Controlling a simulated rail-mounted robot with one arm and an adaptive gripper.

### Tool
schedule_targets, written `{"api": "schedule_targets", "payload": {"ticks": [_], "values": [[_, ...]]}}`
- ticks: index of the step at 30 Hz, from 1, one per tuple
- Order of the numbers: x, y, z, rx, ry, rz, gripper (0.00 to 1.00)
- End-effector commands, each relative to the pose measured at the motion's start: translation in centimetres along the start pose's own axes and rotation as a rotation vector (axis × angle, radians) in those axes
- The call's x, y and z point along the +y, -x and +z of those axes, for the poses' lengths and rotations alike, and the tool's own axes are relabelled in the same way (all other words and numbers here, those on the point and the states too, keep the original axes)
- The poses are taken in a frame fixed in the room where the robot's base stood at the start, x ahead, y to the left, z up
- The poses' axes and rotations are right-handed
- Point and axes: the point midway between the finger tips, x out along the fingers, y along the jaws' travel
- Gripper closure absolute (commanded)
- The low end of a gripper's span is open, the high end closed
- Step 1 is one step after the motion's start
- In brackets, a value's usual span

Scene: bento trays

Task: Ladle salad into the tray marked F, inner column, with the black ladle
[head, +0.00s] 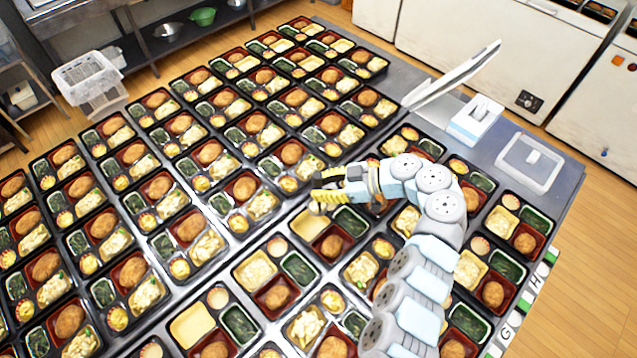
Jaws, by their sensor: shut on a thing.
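My gripper (328,194) is over the middle of the table, low above the trays, with its yellow fingers pointing left. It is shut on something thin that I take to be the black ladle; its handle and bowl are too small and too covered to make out. Just below the gripper is a tray with a bare cream compartment (308,224). Another bare cream compartment (191,325) is in a tray at the lower left. Letter cards (524,304) stand along the right table edge, and G and H seem readable. I cannot make out an F.
Many filled bento trays (40,237) cover the table in close rows, leaving little free room. A clear container (529,163), a white device (476,119) and a tilted white panel (455,77) stand at the right. A white basket (88,78) is at the upper left.

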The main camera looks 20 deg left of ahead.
Motion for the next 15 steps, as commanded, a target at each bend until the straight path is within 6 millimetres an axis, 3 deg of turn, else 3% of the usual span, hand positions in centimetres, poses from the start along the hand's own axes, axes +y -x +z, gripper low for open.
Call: {"api": "schedule_targets", "payload": {"ticks": [8, 15], "values": [[-0.1, -0.5, 1.2, 0.000, -0.001, -0.001, 1.00], [-0.2, -1.0, 0.8, -0.049, 0.021, 0.006, 1.00]]}}
